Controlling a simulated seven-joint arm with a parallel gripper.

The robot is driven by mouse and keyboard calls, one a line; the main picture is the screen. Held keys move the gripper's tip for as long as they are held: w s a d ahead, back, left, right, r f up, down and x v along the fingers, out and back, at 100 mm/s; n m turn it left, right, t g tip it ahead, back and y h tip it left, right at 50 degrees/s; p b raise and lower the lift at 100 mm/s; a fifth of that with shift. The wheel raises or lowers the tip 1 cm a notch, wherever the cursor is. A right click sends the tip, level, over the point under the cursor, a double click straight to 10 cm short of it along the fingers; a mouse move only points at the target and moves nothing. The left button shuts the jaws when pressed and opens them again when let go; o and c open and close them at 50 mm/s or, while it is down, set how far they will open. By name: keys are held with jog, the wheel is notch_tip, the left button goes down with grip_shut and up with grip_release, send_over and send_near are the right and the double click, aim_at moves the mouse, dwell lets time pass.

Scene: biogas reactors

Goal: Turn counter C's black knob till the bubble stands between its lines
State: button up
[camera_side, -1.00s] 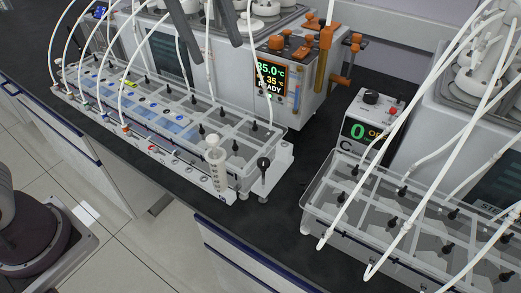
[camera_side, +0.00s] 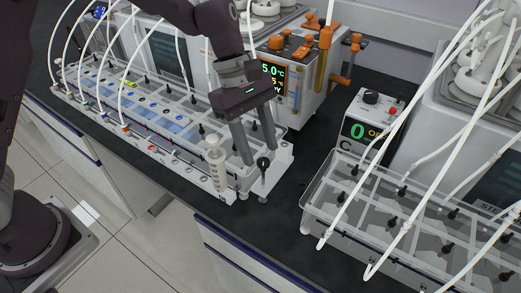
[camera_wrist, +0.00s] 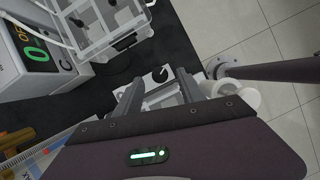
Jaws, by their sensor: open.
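A black knob (camera_side: 263,163) stands on a short post at the right front corner of the left-hand clear-lidded unit (camera_side: 285,158). In the wrist view the knob (camera_wrist: 160,74) sits on a white plate between and just beyond the two fingertips. My gripper (camera_side: 259,156) points down over that corner, fingers apart and empty, one on each side of the knob; I cannot tell whether they touch it. The letter C is on the control box (camera_side: 354,140) at the right, whose display reads 0 and OFF. I cannot make out a bubble or its lines.
White tubes arch over the left unit. A second clear-lidded bath (camera_side: 330,205) is at the right, with dark bench between. An orange-fitted heater box (camera_side: 300,75) stands behind.

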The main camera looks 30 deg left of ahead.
jog(key=shift+x, duration=0.95)
jog(key=shift+c, duration=0.5)
grip_shut()
jog(key=shift+m, duration=0.3)
jog(key=m+g, duration=0.1)
jog(key=m, duration=0.2)
jog(key=shift+w+y, duration=0.2)
jog(key=shift+y, duration=0.2)
jog(key=shift+w+d+m+g+y, duration=0.1)
jog(key=shift+m+g+y, duration=0.2)
jog(key=shift+m, duration=0.8)
jog(key=shift+d+m+g+y, duration=0.15)
jog(key=shift+m+g, duration=0.25)
jog(key=shift+m, duration=0.7)
jog(key=shift+a+r, duration=0.1)
